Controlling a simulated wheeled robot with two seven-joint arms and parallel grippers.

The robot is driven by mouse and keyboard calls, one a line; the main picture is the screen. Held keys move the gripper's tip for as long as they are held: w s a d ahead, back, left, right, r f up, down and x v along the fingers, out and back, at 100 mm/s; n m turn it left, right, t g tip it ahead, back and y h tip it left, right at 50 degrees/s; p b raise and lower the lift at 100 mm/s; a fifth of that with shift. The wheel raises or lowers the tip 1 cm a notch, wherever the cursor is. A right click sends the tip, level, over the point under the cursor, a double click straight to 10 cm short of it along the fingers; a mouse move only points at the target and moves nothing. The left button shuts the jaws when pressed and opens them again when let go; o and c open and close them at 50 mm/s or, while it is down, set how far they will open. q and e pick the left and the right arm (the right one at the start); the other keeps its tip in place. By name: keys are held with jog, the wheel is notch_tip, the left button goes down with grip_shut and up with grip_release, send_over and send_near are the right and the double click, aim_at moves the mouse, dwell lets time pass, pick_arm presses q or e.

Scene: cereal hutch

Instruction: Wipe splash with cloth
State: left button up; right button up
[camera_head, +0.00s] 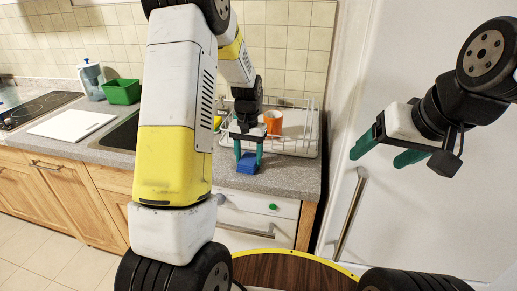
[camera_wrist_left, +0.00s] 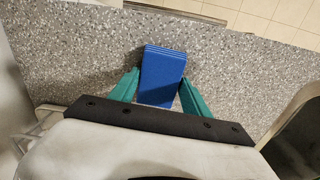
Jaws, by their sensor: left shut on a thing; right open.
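A blue folded cloth (camera_head: 247,163) is at the right end of the grey speckled counter, near its front edge. My left gripper (camera_head: 248,155) points down over it, shut on the cloth. In the left wrist view the blue cloth (camera_wrist_left: 162,76) sits between the two green fingers of the left gripper (camera_wrist_left: 158,92), over the counter. I cannot tell whether the cloth touches the counter. My right gripper (camera_head: 382,153) is open and empty in front of the white door at the right. I see no splash in either view.
A white dish rack (camera_head: 292,145) with an orange cup (camera_head: 273,122) stands behind the left gripper. The sink (camera_head: 122,134), a white cutting board (camera_head: 72,124), a green tub (camera_head: 122,91) and a jug (camera_head: 91,79) lie further left. The white door (camera_head: 420,215) bounds the right.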

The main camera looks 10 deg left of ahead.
pick_arm(q)
jog(key=shift+a+r, duration=0.1)
jog(key=shift+a, duration=0.2)
notch_tip(320, 180, up, 2)
jog(key=shift+d+r, duration=0.1)
jog(key=shift+r, duration=2.85)
